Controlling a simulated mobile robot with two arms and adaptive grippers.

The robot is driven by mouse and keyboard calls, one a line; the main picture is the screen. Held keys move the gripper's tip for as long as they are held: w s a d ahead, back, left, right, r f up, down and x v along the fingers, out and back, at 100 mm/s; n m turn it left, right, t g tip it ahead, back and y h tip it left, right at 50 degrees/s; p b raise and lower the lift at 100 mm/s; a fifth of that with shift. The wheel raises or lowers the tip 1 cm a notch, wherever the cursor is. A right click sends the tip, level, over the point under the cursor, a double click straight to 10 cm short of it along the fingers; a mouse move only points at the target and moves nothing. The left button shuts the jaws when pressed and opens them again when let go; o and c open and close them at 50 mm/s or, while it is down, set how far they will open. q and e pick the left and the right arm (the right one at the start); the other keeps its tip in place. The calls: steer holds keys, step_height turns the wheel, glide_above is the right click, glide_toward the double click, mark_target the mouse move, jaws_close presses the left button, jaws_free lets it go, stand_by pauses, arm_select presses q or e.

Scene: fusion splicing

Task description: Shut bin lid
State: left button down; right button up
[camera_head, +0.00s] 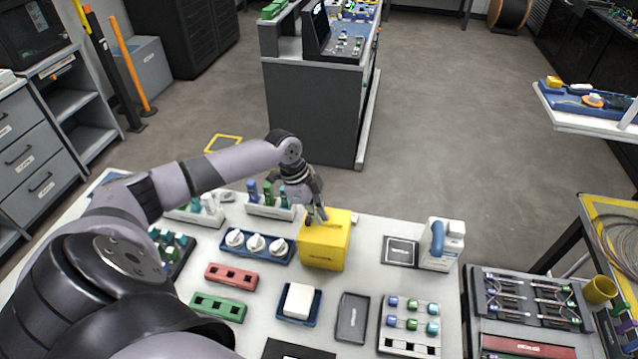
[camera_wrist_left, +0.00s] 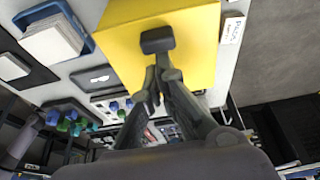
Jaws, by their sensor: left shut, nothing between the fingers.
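The yellow bin (camera_head: 323,246) stands at the back middle of the white worktable. Its top looks closed or nearly so, but I cannot tell whether the lid is fully seated. My left gripper (camera_head: 316,215) reaches in from the left and is at the bin's top left edge, fingers pointing down. In the left wrist view the bin (camera_wrist_left: 185,30) fills the upper middle, and the gripper's fingers (camera_wrist_left: 152,85) are together and empty, right by the bin. I cannot tell whether they touch it. My right gripper is not in view.
Left of the bin is a blue tray (camera_head: 273,259) with white round pieces. Right of it are a dark square mat (camera_head: 400,252) and a white bottle with a blue handle (camera_head: 440,246). In front are a white block (camera_head: 298,300) and a grey tray (camera_head: 352,318).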

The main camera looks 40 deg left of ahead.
arm_select(q)
steer(key=v, duration=1.1)
steer(key=shift+r, duration=0.25)
